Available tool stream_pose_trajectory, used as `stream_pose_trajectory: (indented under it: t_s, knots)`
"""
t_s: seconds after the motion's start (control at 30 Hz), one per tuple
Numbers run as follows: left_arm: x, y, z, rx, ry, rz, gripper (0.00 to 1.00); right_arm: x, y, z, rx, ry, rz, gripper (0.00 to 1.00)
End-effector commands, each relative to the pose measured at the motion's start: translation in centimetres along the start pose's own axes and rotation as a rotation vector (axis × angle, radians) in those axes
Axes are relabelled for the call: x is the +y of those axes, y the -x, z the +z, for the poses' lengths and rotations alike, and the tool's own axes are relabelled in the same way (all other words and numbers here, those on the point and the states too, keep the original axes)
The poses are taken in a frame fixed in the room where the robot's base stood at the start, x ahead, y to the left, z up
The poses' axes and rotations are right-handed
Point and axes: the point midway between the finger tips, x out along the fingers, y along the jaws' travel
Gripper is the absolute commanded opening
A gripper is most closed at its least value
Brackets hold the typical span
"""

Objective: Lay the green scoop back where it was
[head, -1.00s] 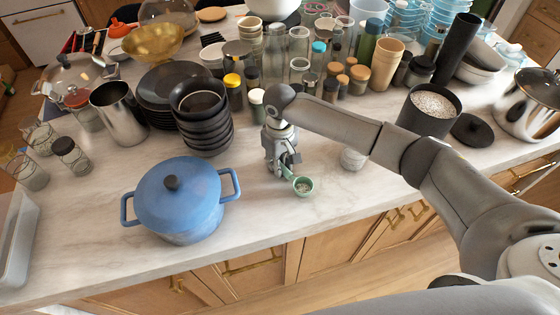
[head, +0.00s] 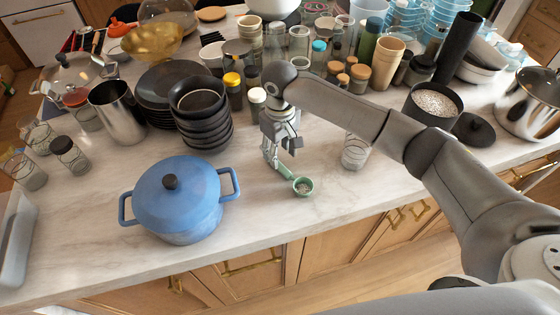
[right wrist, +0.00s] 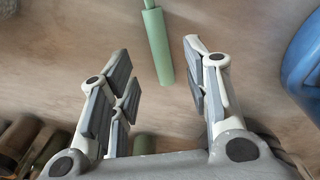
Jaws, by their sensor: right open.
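The green scoop (head: 303,187) lies on the marble counter near its front edge, bowl toward the front and handle pointing back left. Its bowl seems to hold a few pale grains. My right gripper (head: 281,158) is open and empty just above and behind the handle end. In the right wrist view the scoop's handle (right wrist: 158,46) shows beyond and between the spread fingertips, apart from both fingers. The scoop's bowl is out of that view. My left gripper is not in view.
A blue lidded pot (head: 178,205) stands to the left. A glass (head: 355,152) stands right of the scoop. Stacked black bowls (head: 203,125) and several jars crowd behind. A dark canister of grains (head: 433,105) stands at the right. The counter around the scoop is clear.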

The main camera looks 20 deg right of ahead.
Motion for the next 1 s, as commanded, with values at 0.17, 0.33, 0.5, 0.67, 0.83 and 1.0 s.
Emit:
stream_pose_trajectory:
  t_s: [0.17, 0.33, 0.5, 0.67, 0.83, 1.0]
  knots:
    - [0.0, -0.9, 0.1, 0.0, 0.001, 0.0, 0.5, 0.0, 3.8, -0.1, 0.004, 0.001, 0.001, 0.44]
    - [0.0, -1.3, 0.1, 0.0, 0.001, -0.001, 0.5, 0.0, 6.2, 0.0, 0.001, 0.0, 0.0, 0.44]
    - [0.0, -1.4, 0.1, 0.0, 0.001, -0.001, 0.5, 0.0, 7.1, 0.0, 0.0, 0.0, 0.001, 0.44]
    - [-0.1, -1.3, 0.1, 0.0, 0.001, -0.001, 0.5, 0.0, 7.2, 0.0, -0.001, 0.0, 0.001, 0.44]
    - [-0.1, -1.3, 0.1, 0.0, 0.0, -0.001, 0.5, 0.0, 7.2, 0.0, -0.001, 0.0, 0.0, 0.44]
    - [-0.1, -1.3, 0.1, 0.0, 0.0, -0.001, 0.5, 0.0, 7.2, 0.0, -0.001, 0.0, 0.0, 0.44]
